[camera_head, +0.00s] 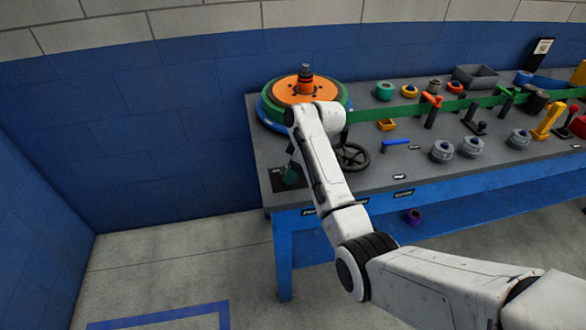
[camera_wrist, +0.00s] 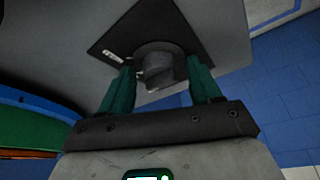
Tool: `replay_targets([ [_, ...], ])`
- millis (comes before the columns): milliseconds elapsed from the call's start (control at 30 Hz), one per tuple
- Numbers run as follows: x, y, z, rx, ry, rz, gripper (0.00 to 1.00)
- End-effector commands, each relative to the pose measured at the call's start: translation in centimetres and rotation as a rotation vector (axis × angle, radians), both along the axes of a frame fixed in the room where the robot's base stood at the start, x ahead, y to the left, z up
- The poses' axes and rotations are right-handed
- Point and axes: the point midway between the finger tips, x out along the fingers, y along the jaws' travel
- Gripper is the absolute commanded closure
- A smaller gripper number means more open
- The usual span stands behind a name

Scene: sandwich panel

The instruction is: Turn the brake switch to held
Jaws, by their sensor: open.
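The brake switch is a dark grey round knob (camera_wrist: 158,72) on a square black plate (camera_wrist: 195,38) in the wrist view. A small white label (camera_wrist: 113,56) sits on the plate; I cannot read it. My gripper (camera_wrist: 161,66) is open, with one green finger on each side of the knob and a visible gap at each side. The knob is not held. In the head view my gripper (camera_head: 291,174) is over the black plate (camera_head: 279,186) at the bench's near left corner, and it hides the knob.
A large drum with an orange top (camera_head: 290,90) stands at the bench's back left. A black handwheel (camera_head: 352,156) is close to the right of my gripper. A blue lever (camera_head: 397,143), a green strap (camera_head: 390,113) and several grey knobs (camera_head: 442,151) lie farther right.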

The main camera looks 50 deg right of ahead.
Motion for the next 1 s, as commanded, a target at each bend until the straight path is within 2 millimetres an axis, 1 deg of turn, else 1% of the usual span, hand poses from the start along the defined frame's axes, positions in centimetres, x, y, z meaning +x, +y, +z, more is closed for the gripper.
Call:
replay_targets([
  [200,0.0,0.02,-0.03,0.0,0.0,0.0,0.38],
  [700,-0.02,0.01,-0.02,0.0,0.001,0.0,0.86],
  [767,-0.02,0.02,-0.03,0.0,0.001,0.0,0.91],
  [1000,-0.05,0.07,0.05,0.001,0.001,-0.021,0.91],
])
